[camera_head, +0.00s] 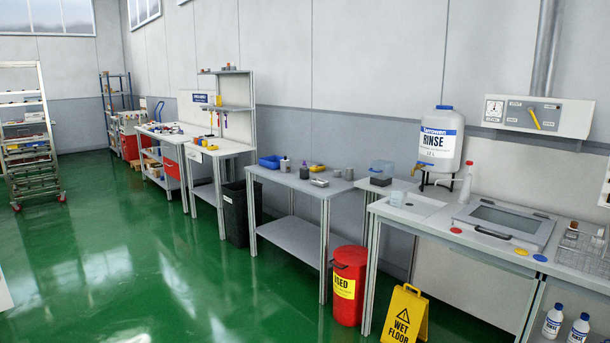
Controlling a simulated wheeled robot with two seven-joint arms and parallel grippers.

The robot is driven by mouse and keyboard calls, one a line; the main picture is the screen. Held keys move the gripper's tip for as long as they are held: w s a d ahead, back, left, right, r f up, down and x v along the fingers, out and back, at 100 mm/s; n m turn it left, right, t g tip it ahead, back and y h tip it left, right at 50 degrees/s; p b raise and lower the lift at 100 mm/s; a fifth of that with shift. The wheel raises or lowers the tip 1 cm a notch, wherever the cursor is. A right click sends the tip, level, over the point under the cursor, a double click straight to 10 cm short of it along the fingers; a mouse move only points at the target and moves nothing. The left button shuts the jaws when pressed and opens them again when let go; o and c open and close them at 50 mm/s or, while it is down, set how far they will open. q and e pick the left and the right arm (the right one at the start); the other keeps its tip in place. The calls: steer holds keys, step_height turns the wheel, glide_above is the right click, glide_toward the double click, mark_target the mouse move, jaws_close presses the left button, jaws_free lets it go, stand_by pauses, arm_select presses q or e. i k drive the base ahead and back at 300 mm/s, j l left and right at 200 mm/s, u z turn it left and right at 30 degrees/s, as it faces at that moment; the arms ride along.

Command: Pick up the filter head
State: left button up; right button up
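I cannot make out for sure which thing is the filter head. Several small items stand on the grey middle table (275,175): a blue bin (270,162), a dark bottle (285,164), a small dark block (304,172), a low grey piece (319,183) and grey cups (347,174). They are too small to tell in detail. A clear bluish container (382,168) stands on a dark base at the table to their right. Neither of my grippers is in view.
A red bin (347,290) and a yellow wet floor sign (405,314) stand on the floor before the rinse bench (425,226). A white rinse tank (440,140) is above it. A black bin (236,212) stands left of the middle table.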

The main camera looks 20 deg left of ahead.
mark_target(304, 170)
steer(key=i+j+u, duration=0.65)
steer(key=i, duration=0.2)
steer(key=i+j+u, duration=0.2)
steer(key=i+u, duration=0.15)
steer(key=i, duration=0.15)
steer(key=i+u, duration=0.3)
steer(key=i, duration=0.15)
steer(key=i+j+z, duration=0.2)
steer(key=i, duration=0.3)
steer(key=i+z, duration=0.15)
steer(key=i, duration=0.35)
steer(key=i+j+z, duration=0.2)
steer(key=i, duration=0.3)
steer(key=i+j+z, duration=0.2)
steer(key=z, duration=0.2)
steer(key=i+j+z, duration=0.55)
steer(key=z, duration=0.2)
steer(key=i+j+z, duration=0.15)
steer(key=j+z, duration=0.2)
steer(key=j, duration=0.2)
steer(key=i+j+z, duration=0.25)
steer(key=j, duration=0.2)
steer(key=j+z, duration=0.25)
steer(key=j, duration=0.2)
